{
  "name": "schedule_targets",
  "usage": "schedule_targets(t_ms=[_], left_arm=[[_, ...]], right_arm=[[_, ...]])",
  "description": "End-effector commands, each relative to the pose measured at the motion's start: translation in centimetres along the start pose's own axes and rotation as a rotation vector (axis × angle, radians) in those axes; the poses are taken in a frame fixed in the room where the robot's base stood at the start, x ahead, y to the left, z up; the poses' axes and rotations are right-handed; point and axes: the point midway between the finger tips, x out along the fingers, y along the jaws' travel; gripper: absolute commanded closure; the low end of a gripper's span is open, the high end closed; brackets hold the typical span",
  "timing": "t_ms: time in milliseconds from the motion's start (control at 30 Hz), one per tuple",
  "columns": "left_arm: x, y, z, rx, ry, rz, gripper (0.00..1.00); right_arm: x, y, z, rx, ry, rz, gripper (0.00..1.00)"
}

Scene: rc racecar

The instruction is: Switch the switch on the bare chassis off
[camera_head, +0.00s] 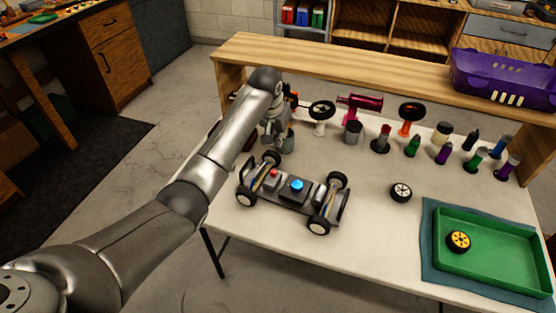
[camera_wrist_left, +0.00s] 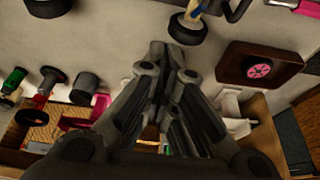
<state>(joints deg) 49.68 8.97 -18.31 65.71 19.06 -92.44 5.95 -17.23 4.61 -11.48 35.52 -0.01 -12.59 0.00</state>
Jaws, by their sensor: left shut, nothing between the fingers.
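The bare chassis (camera_head: 262,194) stands on the white table, with black wheels at its corners. It carries a blue round knob (camera_head: 297,185) on a dark box and a small red part (camera_head: 274,173) on a grey box. I cannot tell which way any switch is set. My left gripper (camera_head: 283,149) is just behind the chassis, apart from it, and partly hidden by my arm. In the left wrist view my gripper (camera_wrist_left: 173,52) is shut and empty, with a chassis wheel (camera_wrist_left: 186,29) beyond its tips. My right gripper is not in view.
Behind the chassis stand a pink drill (camera_head: 360,103), several bottles and upright wheels. A loose wheel (camera_head: 401,192) and a green tray (camera_head: 490,281) lie to the right. A brown tray (camera_wrist_left: 283,72) shows in the left wrist view. The table right of the chassis is fairly clear.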

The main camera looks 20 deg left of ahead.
Motion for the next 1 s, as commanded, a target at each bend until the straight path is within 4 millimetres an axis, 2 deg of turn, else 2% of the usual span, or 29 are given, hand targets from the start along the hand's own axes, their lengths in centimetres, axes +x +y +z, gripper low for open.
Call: schedule_targets(t_ms=[200, 333, 800, 1000], left_arm=[[0.1, 0.0, 0.0, 0.0, 0.0, 0.0, 1.0], [1.0, 0.0, 0.0, 0.001, -0.001, 0.0, 1.0], [7.9, 0.1, 0.1, 0.001, -0.002, 0.0, 1.0], [10.0, 0.0, 0.1, 0.0, -0.001, 0.0, 1.0]], right_arm=[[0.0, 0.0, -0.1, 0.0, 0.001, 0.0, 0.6], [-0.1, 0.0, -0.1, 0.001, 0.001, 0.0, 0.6], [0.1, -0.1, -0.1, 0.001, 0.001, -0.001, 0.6], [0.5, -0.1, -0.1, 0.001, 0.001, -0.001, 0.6]])
